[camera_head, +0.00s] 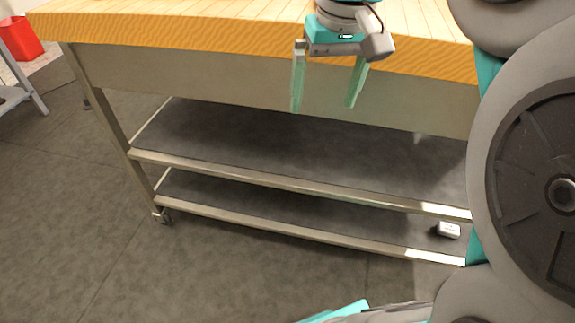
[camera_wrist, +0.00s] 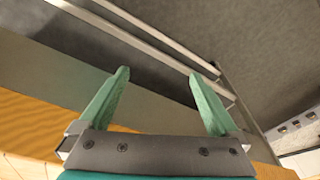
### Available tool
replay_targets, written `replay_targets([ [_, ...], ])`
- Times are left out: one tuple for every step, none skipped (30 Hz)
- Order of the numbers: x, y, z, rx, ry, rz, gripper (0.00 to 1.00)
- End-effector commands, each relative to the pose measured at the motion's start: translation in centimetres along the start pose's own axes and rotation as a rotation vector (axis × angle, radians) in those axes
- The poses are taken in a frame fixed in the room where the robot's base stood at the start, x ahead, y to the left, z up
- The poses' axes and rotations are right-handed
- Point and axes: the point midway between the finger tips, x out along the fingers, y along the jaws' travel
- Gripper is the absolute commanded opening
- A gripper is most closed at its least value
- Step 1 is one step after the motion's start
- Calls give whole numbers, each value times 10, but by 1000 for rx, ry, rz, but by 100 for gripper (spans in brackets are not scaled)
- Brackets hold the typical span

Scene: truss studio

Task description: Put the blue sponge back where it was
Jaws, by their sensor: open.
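No blue sponge shows in either view. My gripper (camera_head: 327,106) is open and empty in the head view, with its two green fingers pointing down in front of the near edge of the wooden-topped table (camera_head: 180,32). In the wrist view my gripper (camera_wrist: 160,82) also shows open, with nothing between its fingers. The table's edge and lower shelf rails lie beyond the fingers there.
Under the tabletop are an upper dark shelf (camera_head: 300,145) and a lower shelf (camera_head: 260,208), both with metal rims. A small white object (camera_head: 449,230) sits at the lower shelf's right end. A red container (camera_head: 20,38) stands at far left. The floor (camera_head: 90,240) in front is clear.

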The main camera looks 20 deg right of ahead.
Motion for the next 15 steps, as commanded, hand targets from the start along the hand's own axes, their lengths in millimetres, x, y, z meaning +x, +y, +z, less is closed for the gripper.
replay_targets([
  [20,-7,15,-13,-37,-3,97],
  [32,-10,23,-19,-55,-3,97],
  [46,-14,34,-27,-76,-2,97],
  [57,-16,44,-33,-97,-2,97],
  [67,-19,52,-40,-110,-1,97],
  [82,-22,65,-48,-133,1,97],
  [92,-24,75,-55,-150,2,97],
  [103,-26,86,-61,-171,4,97],
  [116,-28,99,-71,-190,6,97],
  [126,-29,110,-78,-207,9,97],
  [134,-30,121,-84,-222,11,97],
  [145,-31,135,-92,-242,15,97],
  [153,-32,144,-98,-254,18,97],
  [160,-32,152,-104,-264,21,97],
  [168,-32,164,-111,-283,24,97],
])
